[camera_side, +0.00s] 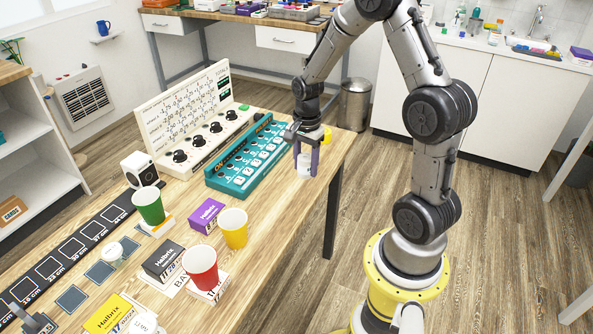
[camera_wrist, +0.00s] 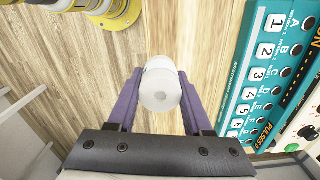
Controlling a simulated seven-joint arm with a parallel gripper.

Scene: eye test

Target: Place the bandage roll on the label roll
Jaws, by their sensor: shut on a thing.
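My gripper (camera_side: 306,174) has purple fingers and is shut on a white roll, which I take for the bandage roll (camera_side: 304,163). It is held near the table's right end, beside the teal panel. In the wrist view the bandage roll (camera_wrist: 161,90) sits between both fingers (camera_wrist: 161,88), with a small dark spot in the middle of its end face. I cannot say for sure which thing is the label roll.
The teal panel (camera_side: 243,160) and a white panel with knobs (camera_side: 195,125) stand behind. Green (camera_side: 149,205), yellow (camera_side: 233,228) and red (camera_side: 200,267) cups stand among small boxes. A white block (camera_side: 138,168) stands at the back left. Bare table lies right of the yellow cup.

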